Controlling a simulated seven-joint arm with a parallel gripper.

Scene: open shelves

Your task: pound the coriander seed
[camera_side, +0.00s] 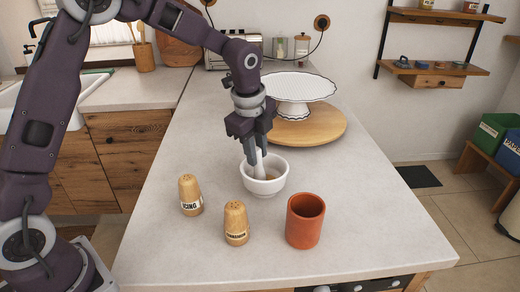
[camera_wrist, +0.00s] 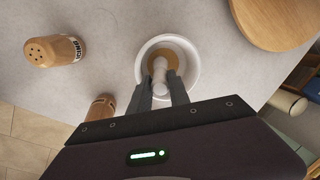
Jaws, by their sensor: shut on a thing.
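A small white mortar bowl (camera_side: 264,182) stands on the grey counter; it also shows in the wrist view (camera_wrist: 140,66). My gripper (camera_side: 256,160) points down over the bowl and is shut on a white pestle (camera_side: 258,167). The pestle's lower end is inside the bowl; it shows between the fingers in the wrist view (camera_wrist: 160,68). Brownish coriander seed (camera_wrist: 172,55) lies at the bottom of the bowl, partly hidden by the pestle. I cannot tell whether the pestle touches the seed.
An icing shaker (camera_side: 190,195), a second labelled shaker (camera_side: 236,223) and an orange-brown cup (camera_side: 305,220) stand in front of the bowl. A round wooden board (camera_side: 325,130) with a white cake stand (camera_side: 293,92) is behind it. The counter's left and right sides are clear.

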